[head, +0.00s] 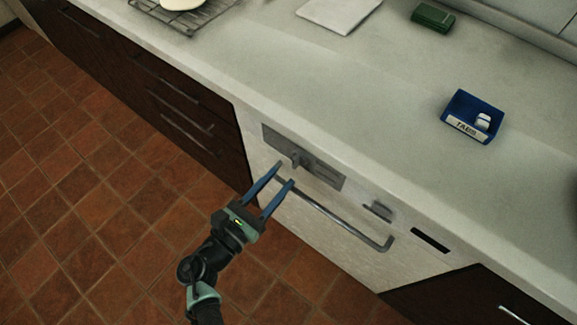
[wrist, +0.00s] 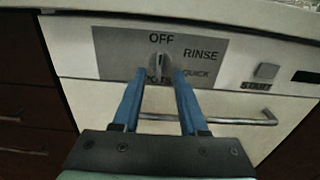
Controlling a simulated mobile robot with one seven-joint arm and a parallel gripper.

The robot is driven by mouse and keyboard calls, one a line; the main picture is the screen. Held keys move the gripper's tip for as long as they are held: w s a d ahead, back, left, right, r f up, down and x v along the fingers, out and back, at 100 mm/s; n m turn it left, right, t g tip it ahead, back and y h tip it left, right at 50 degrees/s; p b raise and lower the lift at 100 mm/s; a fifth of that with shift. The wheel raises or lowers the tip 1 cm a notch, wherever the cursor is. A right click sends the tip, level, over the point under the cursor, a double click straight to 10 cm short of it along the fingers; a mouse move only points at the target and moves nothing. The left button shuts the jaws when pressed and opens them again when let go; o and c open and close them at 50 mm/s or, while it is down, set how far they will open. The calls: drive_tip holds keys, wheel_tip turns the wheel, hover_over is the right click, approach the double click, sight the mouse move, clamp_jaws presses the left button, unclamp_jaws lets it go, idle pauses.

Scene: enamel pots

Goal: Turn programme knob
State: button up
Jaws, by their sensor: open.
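The programme knob (wrist: 158,65) is a grey dial on a grey panel (wrist: 112,52) marked OFF, RINSE, QUICK and a partly hidden word that seems to read POTS. Its pointer stands upright, towards OFF. The knob also shows in the head view (head: 299,160), on the front of the white dishwasher (head: 330,245). My gripper (head: 286,172) is open, with its two blue fingers reaching towards the panel. In the wrist view the fingertips (wrist: 159,74) are on either side of the knob's lower part. I cannot tell whether they touch it.
The handle bar (head: 345,224) runs below the panel, under my fingers. A start button (head: 378,210) and a dark slot (head: 430,240) are to the right. On the counter are a blue tray (head: 459,130), a green box (head: 433,17) and a wire rack (head: 205,18).

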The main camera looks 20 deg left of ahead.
sight(293, 164)
drive_tip(key=shift+x, duration=2.2)
drive_tip(key=shift+c, duration=0.3)
clamp_jaws()
